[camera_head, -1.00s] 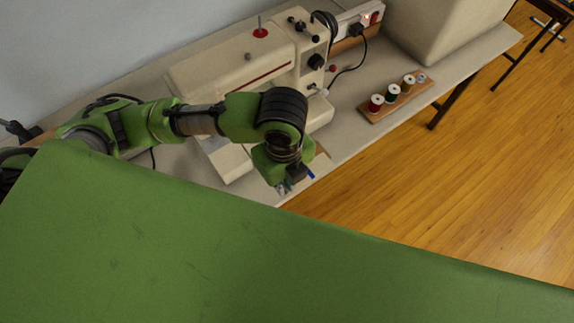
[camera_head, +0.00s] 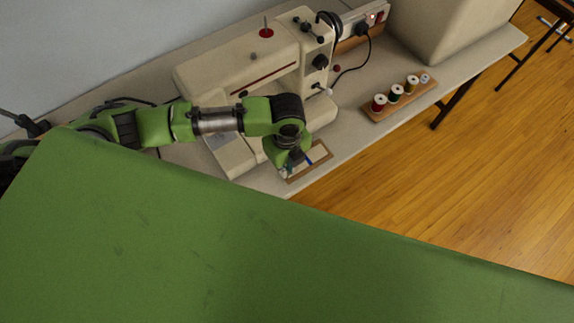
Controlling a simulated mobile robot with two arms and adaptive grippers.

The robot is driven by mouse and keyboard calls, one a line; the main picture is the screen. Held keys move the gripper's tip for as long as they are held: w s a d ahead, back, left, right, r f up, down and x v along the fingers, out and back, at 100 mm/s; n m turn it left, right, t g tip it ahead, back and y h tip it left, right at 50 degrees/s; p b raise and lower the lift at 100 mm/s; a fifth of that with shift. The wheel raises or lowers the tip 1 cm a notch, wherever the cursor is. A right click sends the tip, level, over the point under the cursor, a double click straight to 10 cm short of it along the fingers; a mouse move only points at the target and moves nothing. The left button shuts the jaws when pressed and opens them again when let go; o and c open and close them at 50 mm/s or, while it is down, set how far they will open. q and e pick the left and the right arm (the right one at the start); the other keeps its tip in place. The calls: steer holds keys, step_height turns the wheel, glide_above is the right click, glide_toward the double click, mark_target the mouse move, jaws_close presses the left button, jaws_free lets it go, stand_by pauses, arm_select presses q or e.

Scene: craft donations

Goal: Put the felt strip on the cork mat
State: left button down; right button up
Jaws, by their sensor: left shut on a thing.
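My left gripper (camera_head: 293,166) reaches in from the left and is above the front edge of the table, in front of the sewing machine. It is shut on a small blue piece, seemingly the felt strip (camera_head: 308,161), which pokes out to its right. Most of the strip is hidden by the gripper. Beneath lies a flat rectangle with a brown border and a paler middle, seemingly the cork mat (camera_head: 322,148). The wrist covers its left part. I cannot tell whether the strip touches the mat. My right gripper is out of view.
A cream sewing machine (camera_head: 240,72) stands right behind the left gripper. A wooden rack (camera_head: 405,103) with several thread spools is to the right. A power strip (camera_head: 350,20) with a dark cable and a large beige box (camera_head: 440,25) stand farther back. The wooden floor is beyond the table edge.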

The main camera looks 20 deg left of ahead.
arm_select(q)
steer(key=shift+f, duration=0.1)
steer(key=c, duration=2.2)
jaws_free()
steer(key=shift+o, duration=0.2)
step_height(320, 180, up, 12)
steer(key=b, duration=0.1)
